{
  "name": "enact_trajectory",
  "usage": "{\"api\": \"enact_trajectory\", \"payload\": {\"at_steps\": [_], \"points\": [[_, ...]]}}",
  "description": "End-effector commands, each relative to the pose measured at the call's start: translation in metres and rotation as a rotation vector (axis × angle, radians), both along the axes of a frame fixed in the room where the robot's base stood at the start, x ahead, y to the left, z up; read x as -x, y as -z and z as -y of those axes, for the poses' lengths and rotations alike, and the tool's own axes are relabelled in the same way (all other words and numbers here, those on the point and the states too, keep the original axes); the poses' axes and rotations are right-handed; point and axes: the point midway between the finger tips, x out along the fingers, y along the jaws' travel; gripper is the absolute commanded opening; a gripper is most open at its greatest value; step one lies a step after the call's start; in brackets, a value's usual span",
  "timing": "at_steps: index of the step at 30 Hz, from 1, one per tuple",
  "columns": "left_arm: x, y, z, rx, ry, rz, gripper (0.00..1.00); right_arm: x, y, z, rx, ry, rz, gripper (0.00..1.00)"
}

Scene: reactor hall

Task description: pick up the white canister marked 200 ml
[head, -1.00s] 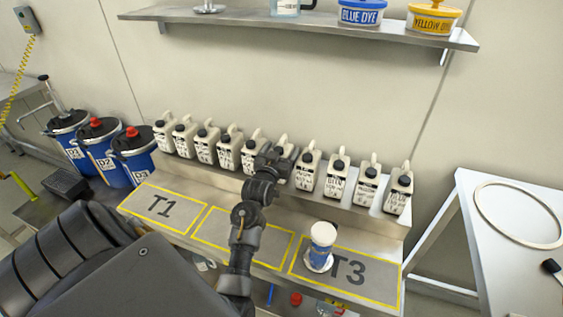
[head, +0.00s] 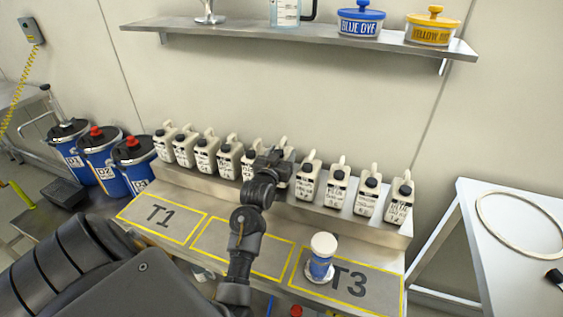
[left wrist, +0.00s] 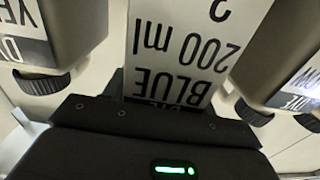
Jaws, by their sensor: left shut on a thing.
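The white canister marked 200 ml (left wrist: 185,45) fills the middle of the left wrist view, its label reading upside down as blue dye, 200 ml. My left gripper (head: 275,160) is shut on this canister. In the head view the gripper and wrist hide most of it, and it stands in the row of similar white canisters on the raised ledge. I cannot tell whether its base touches the ledge. My right gripper is not in view.
Neighbouring canisters (head: 308,180) stand close on both sides. A blue and white container (head: 320,258) stands on the T3 area of the bench. A wall shelf (head: 250,31) with dye tubs hangs above. Blue drums (head: 100,165) stand at the left.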

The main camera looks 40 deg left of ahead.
Motion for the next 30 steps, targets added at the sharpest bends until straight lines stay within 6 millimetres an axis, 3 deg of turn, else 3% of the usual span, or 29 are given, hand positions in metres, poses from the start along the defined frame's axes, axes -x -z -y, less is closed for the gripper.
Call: {"api": "enact_trajectory", "payload": {"at_steps": [9,19,30], "points": [[0.051,-0.069,0.031,-0.004,0.001,0.006,0.20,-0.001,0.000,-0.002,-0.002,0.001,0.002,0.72],[0.103,-0.095,0.063,-0.001,0.000,0.005,0.20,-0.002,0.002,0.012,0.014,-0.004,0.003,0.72],[0.119,-0.103,0.075,-0.003,0.003,0.002,0.20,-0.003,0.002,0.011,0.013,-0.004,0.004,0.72]]}}
